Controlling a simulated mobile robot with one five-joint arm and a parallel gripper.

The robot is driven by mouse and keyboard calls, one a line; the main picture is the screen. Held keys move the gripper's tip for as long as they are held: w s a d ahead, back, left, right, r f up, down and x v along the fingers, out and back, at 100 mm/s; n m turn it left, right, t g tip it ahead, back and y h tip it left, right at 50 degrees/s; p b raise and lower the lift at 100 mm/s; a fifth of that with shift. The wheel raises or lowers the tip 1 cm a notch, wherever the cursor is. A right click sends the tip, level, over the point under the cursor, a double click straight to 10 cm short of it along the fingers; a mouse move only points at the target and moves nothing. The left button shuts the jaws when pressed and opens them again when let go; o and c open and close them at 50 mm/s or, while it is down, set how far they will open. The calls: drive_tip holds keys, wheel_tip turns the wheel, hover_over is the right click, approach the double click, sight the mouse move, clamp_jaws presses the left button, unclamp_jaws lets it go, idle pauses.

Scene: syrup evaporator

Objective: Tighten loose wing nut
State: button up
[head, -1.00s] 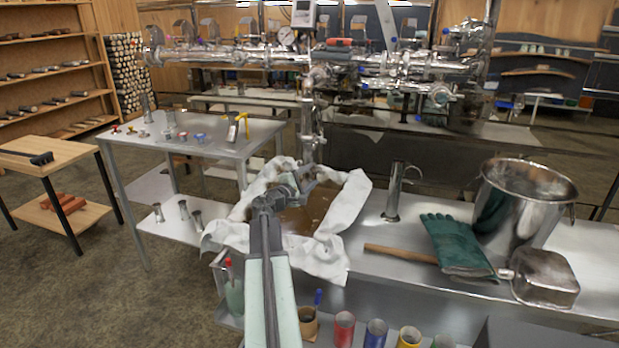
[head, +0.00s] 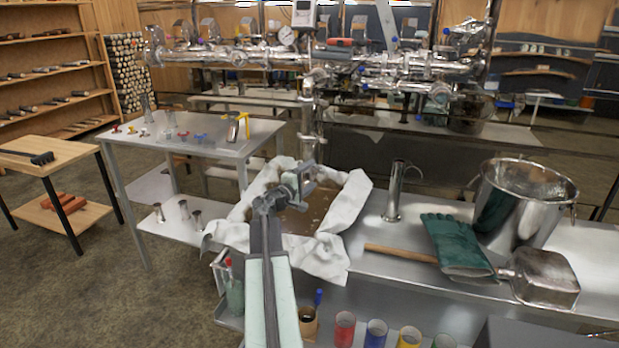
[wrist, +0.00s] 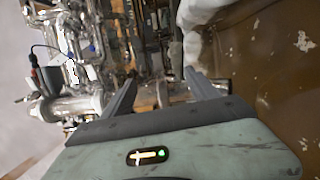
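My gripper (head: 300,182) is in front of the lower end of the shiny vertical pipe (head: 309,122), above the cloth-lined tray. In the wrist view my gripper (wrist: 160,84) has its two fingers spread wide apart, with shiny metal pipework beyond and between them. I see no grip on anything. I cannot pick out a wing nut for certain; the fittings are small and blurred. The horizontal pipe assembly (head: 240,55) carries a round gauge (head: 286,36) and several clamps. It also shows at the left of the wrist view (wrist: 72,103).
The white cloth (head: 345,205) lines a tray of brown liquid below my gripper. A metal table (head: 235,145) with small fittings is at left.

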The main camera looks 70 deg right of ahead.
drive_tip(key=v, duration=0.7)
drive_tip(key=shift+a, duration=0.4)
drive_tip(key=shift+w, duration=0.1)
